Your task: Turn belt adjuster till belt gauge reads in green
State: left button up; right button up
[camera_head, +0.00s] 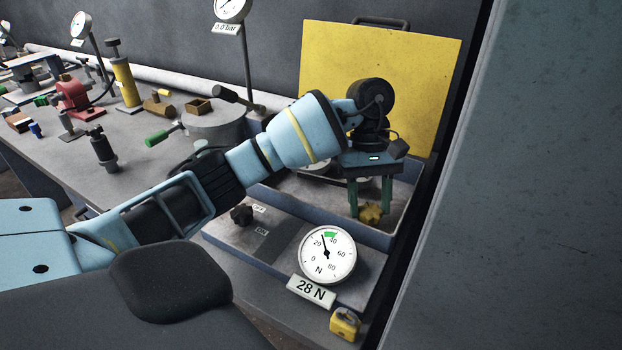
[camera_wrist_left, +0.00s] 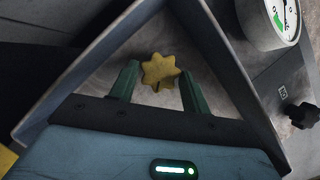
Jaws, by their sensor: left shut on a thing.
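The belt adjuster is a yellow star-shaped knob (camera_head: 371,213) inside the open tray of the machine; it also shows in the wrist view (camera_wrist_left: 160,72). My left gripper (camera_head: 371,208) reaches down from above, with its green fingers on either side of the knob, shut on it. The wrist view also shows the two fingertips around the knob (camera_wrist_left: 158,80). The belt gauge (camera_head: 327,254) is a white dial marked N. Its needle stands just left of the green band, and its label (camera_head: 311,290) reads 28 N. My right gripper is not in view.
A raised yellow lid (camera_head: 440,85) stands behind the tray, whose grey-blue wall (camera_head: 362,238) surrounds the knob. A black knob (camera_head: 241,214) and a small yellow block (camera_head: 345,323) are nearby. A grey panel (camera_head: 530,200) closes off the right. Several tools crowd the bench at left.

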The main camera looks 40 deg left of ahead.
pick_arm(q)
jog(key=o, duration=0.6)
jog(key=shift+c, duration=0.2)
jog(key=shift+r+p, duration=1.3)
jog(key=shift+r, duration=1.75)
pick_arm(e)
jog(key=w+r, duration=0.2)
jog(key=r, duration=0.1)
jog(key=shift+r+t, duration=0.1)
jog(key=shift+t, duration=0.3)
pick_arm(q)
jog(key=o, duration=0.3)
